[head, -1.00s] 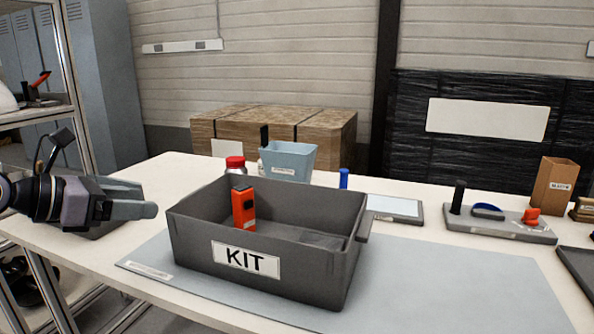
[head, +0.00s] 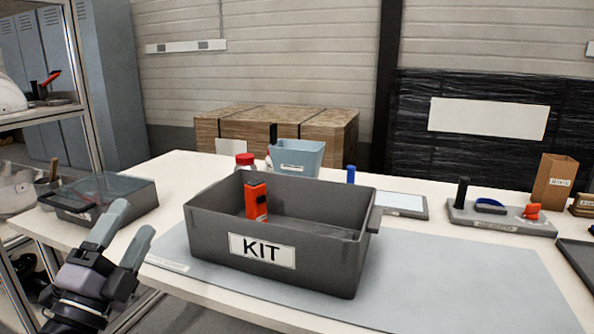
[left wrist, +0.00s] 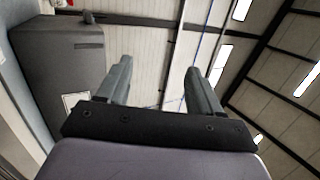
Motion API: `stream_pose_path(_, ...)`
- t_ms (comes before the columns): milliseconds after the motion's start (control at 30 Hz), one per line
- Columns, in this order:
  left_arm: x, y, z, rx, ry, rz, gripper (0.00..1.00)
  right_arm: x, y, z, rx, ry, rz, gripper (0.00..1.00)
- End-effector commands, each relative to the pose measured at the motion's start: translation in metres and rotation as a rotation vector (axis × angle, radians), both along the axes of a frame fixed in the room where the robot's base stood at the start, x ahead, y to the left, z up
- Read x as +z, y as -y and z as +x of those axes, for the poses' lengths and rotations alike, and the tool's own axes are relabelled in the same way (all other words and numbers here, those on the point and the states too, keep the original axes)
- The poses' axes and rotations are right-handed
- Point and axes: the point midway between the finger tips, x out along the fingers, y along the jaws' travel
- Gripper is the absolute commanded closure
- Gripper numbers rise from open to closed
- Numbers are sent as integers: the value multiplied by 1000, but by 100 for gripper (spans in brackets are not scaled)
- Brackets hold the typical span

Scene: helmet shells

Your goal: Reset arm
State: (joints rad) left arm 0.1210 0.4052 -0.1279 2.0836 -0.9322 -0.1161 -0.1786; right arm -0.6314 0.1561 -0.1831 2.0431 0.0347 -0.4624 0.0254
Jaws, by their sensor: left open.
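My left gripper (head: 125,238) is open and empty in the head view, at the lower left, in front of the table's left edge, with its fingers pointing up. In the left wrist view its two fingers (left wrist: 160,88) stand apart with nothing between them. The left wrist camera looks up toward the wall and ceiling, with the side of the grey bin (left wrist: 62,70) at the left. My right gripper is not in view.
The grey KIT bin (head: 225,225) stands on a mat (head: 450,275) and holds an orange tool (head: 256,201). A lidded grey case (head: 125,200) is at the table's left. A blue bin (head: 297,158) and a tool holder (head: 500,218) stand farther back. A shelf rack (head: 85,100) stands left.

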Motion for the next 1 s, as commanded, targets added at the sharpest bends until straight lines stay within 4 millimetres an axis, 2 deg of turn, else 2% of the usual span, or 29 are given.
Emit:
stream_pose_path(100, -46, -22, -10, 78, -185, -268, 35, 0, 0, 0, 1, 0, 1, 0)
stream_pose_path(267, -122, -43, -35, 203, -475, -598, 35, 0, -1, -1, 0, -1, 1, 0)
stream_pose_path(367, -175, -46, -63, 290, -678, -781, 35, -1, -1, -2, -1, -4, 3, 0)
stream_pose_path(500, -240, -37, -116, 413, -967, -992, 35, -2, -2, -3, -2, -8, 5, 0)
stream_pose_path(600, -271, -25, -153, 483, -1139, -1093, 35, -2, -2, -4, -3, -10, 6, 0)
stream_pose_path(700, -292, -14, -186, 542, -1286, -1163, 35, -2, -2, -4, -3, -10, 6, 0)
stream_pose_path(800, -307, -2, -216, 592, -1413, -1215, 35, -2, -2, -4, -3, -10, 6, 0)
stream_pose_path(1000, -322, 20, -275, 682, -1654, -1286, 35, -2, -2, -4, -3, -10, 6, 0)
